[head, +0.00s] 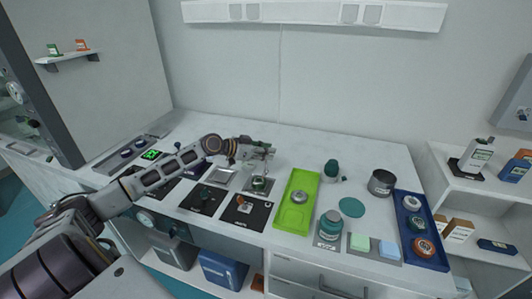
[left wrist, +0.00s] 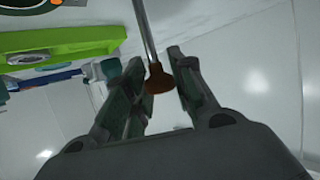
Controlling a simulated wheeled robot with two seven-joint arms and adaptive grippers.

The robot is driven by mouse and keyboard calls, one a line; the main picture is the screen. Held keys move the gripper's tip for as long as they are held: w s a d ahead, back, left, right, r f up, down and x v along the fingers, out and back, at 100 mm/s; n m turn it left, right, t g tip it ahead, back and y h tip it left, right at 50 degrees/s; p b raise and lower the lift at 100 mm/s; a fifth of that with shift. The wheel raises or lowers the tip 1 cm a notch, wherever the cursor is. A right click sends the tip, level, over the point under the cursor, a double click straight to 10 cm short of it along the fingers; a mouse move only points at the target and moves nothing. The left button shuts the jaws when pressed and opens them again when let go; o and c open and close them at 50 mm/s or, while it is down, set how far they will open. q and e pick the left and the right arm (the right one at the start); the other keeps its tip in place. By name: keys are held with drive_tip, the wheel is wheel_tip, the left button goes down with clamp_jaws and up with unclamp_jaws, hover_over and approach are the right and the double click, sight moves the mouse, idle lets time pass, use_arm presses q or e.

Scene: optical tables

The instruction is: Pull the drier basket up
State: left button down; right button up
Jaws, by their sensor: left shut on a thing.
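My left gripper (head: 262,153) reaches over the middle of the table from the left. In the left wrist view the gripper (left wrist: 157,75) has a finger on each side of a thin metal rod ending in a brown knob (left wrist: 158,80), and it is shut on this handle of the drier basket. In the head view a small glassy vessel with green in it (head: 260,185) is directly below the gripper. The basket body is too small to tell apart from this vessel. My right gripper is in neither view.
A green tray (head: 292,217) with a round metal piece stands right of the vessel. Dark mats (head: 240,217) lie in front. A teal jar (head: 330,226), a dark pot (head: 381,183) and a blue tray (head: 432,260) stand further right. The table's back is clear.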

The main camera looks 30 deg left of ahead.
use_arm(q)
drive_tip(key=shift+w+r, duration=0.15)
drive_tip(key=shift+r, duration=0.3)
drive_tip(key=c, duration=1.5)
unclamp_jaws()
drive_tip(key=o, duration=0.3)
drive_tip(key=shift+f, duration=0.15)
drive_tip(key=shift+s+a, duration=0.15)
drive_tip(key=shift+s, duration=0.2)
drive_tip(key=shift+v, duration=5.75)
